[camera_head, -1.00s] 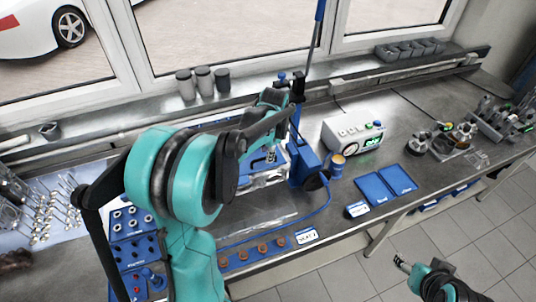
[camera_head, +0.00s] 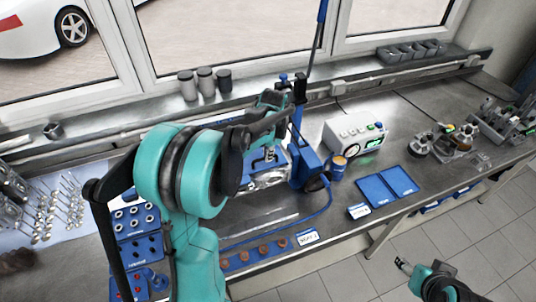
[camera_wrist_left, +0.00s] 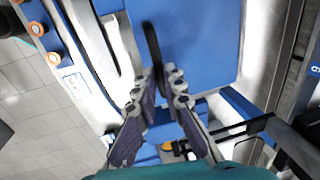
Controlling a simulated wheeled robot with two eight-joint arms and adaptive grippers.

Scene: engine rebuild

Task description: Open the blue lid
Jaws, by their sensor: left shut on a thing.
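The blue lid (camera_wrist_left: 200,40) is a broad, flat blue panel that fills the upper middle of the left wrist view. A thin black bar, which looks like its handle (camera_wrist_left: 152,42), runs down the panel to my fingertips. My left gripper (camera_wrist_left: 160,78) is shut on this bar, with a finger on either side. My right gripper (camera_head: 404,266) is at the lower right, over the floor and away from the bench. It is too small to tell its opening.
A blue press-like stand (camera_head: 305,165) rises beside the left arm. A white control box (camera_head: 355,133), blue trays (camera_head: 388,187) and metal parts stand to the right. A blue rack (camera_head: 132,220) and a row of copper-coloured parts (camera_head: 264,249) line the front.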

